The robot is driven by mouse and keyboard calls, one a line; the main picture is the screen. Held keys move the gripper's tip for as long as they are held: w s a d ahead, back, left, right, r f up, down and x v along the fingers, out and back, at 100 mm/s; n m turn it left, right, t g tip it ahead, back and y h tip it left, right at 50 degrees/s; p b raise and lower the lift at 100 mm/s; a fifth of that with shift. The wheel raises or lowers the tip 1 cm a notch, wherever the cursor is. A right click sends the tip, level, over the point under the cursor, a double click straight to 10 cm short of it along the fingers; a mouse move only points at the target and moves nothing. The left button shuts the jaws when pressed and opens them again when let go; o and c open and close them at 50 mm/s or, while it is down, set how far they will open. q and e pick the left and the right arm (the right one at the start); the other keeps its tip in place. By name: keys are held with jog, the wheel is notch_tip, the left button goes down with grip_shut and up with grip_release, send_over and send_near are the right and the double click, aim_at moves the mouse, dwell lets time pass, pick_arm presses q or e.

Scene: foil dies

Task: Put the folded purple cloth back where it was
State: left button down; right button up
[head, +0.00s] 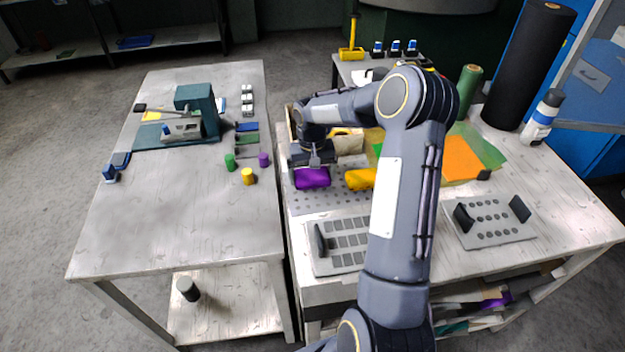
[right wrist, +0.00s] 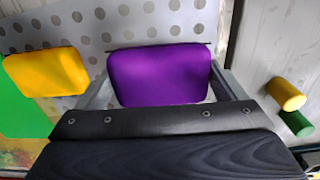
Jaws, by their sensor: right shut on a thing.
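The folded purple cloth (head: 312,179) is at the left end of the grey perforated plate (head: 325,200) on the right-hand table. My right gripper (head: 315,163) points down over it. In the right wrist view the purple cloth (right wrist: 160,75) sits between the two fingers of my right gripper (right wrist: 162,88), which is shut on it. I cannot tell whether the cloth touches the plate or is just above it. A folded yellow cloth (head: 360,179) lies to its right, apart from it. My left gripper is out of view.
A grey slotted die plate (head: 345,258) lies in front, and another plate with black handles (head: 492,222) to the right. A gap separates the left table (head: 150,225), which holds a green press (head: 197,112) and small colored cylinders. My right arm hides part of the right table.

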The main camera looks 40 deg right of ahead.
aim_at(312, 182)
jog(key=shift+f, duration=1.55)
jog(key=o, duration=0.7)
jog(key=shift+r, duration=0.1)
